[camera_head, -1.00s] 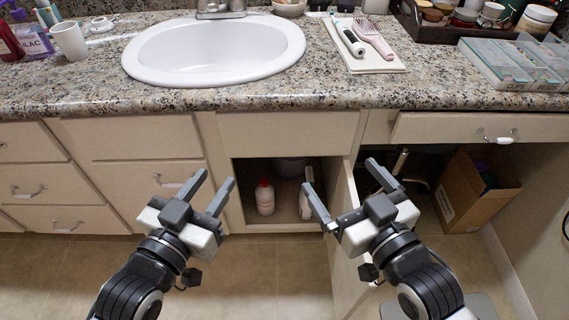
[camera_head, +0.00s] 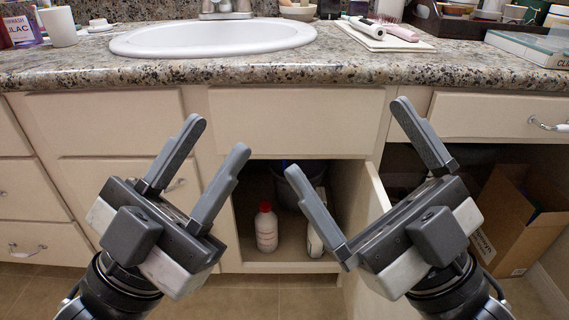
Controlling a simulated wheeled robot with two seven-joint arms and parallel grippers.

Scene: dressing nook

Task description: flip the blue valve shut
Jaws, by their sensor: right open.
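The blue valve cannot be made out; only a small bluish patch shows at the top of the dark opening of the sink cabinet (camera_head: 277,267). My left gripper (camera_head: 217,136) is open and empty in front of the cabinet, left of the opening. My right gripper (camera_head: 348,136) is open wide and empty, in front of the opening's right side and the swung-out cabinet door (camera_head: 374,205). Its left finger overlaps the view into the cabinet and hides part of it.
A white bottle with a red cap (camera_head: 266,228) stands inside the cabinet, with a grey bucket (camera_head: 296,188) behind and a white container (camera_head: 314,240) at right. The granite counter (camera_head: 200,72) overhangs above. A cardboard box (camera_head: 517,225) stands at lower right.

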